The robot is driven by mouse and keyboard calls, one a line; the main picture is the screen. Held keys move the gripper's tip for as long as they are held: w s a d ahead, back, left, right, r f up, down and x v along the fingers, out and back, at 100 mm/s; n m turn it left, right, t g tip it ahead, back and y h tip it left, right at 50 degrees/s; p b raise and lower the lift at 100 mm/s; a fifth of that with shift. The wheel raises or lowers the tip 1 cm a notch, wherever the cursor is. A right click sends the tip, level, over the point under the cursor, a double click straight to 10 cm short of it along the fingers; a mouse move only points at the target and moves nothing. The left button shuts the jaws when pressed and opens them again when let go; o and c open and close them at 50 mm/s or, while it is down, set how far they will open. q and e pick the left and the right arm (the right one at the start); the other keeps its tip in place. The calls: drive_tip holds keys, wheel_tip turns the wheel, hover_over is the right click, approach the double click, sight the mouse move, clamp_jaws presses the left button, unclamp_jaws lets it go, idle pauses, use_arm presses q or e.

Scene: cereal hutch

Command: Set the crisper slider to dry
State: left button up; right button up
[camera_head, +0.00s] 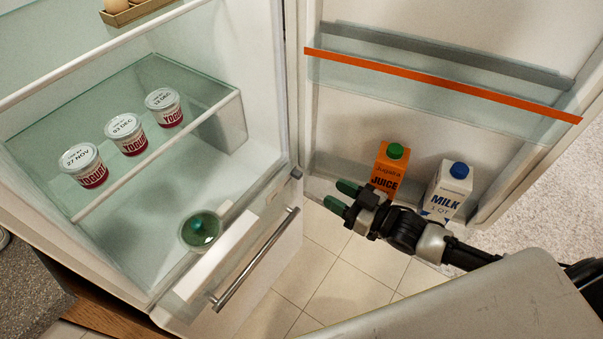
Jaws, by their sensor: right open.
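The open fridge has a drawer front with a metal bar handle (255,258) at its bottom. I take this to be the crisper, seen from above. A pale strip (215,255) runs along the ledge behind the handle. A small grey piece (296,173) sits at the right end of the ledge. I cannot tell which part is the slider or where it is set. My right gripper (341,196) has green fingertips, is open and empty, and points left toward the drawer's right end. It is apart from the drawer, over the floor. My left gripper is not in view.
The open door holds an orange juice carton (388,172) and a milk carton (447,192) close behind my right gripper and forearm. Yogurt cups (128,134) stand on an upper shelf. A round green dish (200,230) sits low inside. Tiled floor (335,265) lies between drawer and arm.

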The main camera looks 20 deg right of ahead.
sight(301, 175)
drive_tip(key=x, duration=1)
drive_tip(key=shift+a+p, duration=0.1)
drive_tip(key=shift+p, duration=0.2)
drive_tip(key=shift+c, duration=0.4)
clamp_jaws()
